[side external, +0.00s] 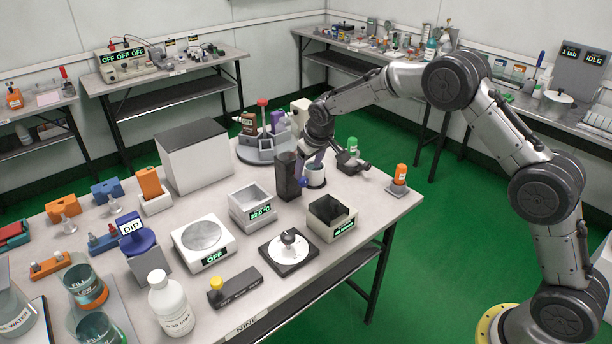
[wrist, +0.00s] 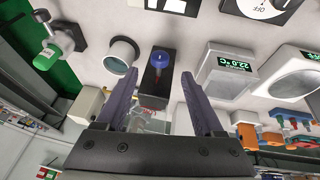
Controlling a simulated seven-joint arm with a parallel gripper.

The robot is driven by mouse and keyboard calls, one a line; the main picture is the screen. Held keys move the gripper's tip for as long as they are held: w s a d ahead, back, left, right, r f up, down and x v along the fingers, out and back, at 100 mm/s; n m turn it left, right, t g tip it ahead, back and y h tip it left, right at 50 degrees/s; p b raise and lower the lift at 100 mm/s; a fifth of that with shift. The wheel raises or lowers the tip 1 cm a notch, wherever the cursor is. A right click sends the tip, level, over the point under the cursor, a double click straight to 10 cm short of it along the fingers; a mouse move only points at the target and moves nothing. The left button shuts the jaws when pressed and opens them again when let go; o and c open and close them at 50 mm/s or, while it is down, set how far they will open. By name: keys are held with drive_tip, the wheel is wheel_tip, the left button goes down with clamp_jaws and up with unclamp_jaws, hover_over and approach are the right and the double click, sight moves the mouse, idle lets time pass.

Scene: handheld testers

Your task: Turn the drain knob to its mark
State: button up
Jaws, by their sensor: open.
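The drain knob appears to be a blue round knob (wrist: 161,60) with a small white line, on the face of a dark, tall, partly see-through vessel (wrist: 151,84). In the side external view the vessel (side external: 287,180) stands upright near the table's far right part, and the blue knob (side external: 304,182) shows on its right side. My gripper (wrist: 158,75) is open, with its two purple fingers on either side of the vessel in the wrist view and the knob seen just beyond the fingertips. It also shows in the side external view (side external: 313,172). I cannot make out the mark.
A white cup (side external: 315,180) with a dark inside stands just right of the vessel. A bath reading 22.0 °C (side external: 250,205) and an open dark-lined box (side external: 331,217) are in front.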

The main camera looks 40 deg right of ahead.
drive_tip(key=v, duration=0.6)
drive_tip(key=shift+s+r, duration=0.2)
drive_tip(key=shift+r, duration=0.15)
